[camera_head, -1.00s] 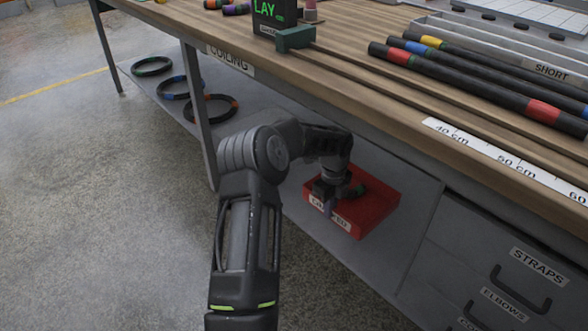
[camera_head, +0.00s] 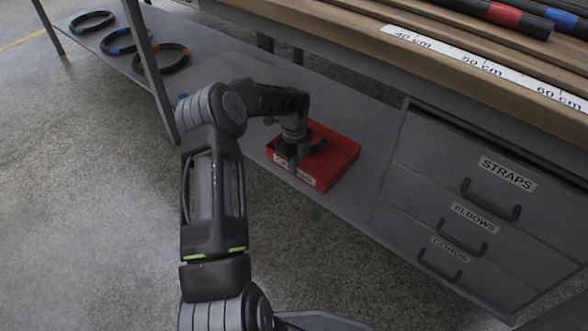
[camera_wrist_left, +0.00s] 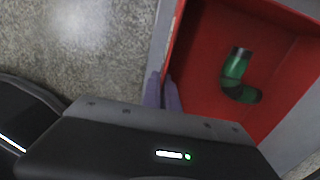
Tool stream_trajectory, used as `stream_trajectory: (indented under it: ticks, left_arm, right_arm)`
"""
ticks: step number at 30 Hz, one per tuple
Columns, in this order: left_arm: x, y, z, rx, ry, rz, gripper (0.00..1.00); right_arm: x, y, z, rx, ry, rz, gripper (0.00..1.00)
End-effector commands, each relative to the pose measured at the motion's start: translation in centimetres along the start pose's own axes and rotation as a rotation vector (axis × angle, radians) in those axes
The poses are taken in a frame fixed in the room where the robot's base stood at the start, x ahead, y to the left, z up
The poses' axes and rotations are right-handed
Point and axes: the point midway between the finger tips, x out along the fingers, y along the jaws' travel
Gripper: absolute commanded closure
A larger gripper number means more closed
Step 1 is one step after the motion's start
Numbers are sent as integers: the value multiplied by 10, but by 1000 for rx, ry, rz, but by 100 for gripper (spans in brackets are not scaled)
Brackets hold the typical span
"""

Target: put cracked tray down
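The cracked tray (camera_head: 338,160) is a red open box with a white front label that is partly hidden. It sits at the lower shelf, near its front edge; whether it rests fully on it is hard to tell. My left gripper (camera_head: 293,165) points down at the tray's front left wall. In the left wrist view, its two fingers (camera_wrist_left: 162,92) stand close together on either side of the wall of the tray (camera_wrist_left: 205,75), shut on it. A green and black elbow piece (camera_wrist_left: 238,76) lies inside. My right gripper is not in view.
The lower shelf (camera_head: 225,70) has clear room left of the tray. Several hose rings (camera_head: 165,59) lie at its far left, behind a table leg (camera_head: 150,70). The workbench top (camera_head: 345,40) overhangs the shelf. A drawer cabinet (camera_head: 480,200) stands right of the tray.

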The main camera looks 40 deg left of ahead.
Motion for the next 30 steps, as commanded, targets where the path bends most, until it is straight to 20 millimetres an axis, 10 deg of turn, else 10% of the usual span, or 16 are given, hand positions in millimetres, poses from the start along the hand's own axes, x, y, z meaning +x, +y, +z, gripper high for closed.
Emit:
stream_trajectory:
  ticks: [30]
  left_arm:
    - [-8,0,0,0,-1,-2,75]
  right_arm:
    - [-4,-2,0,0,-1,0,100]
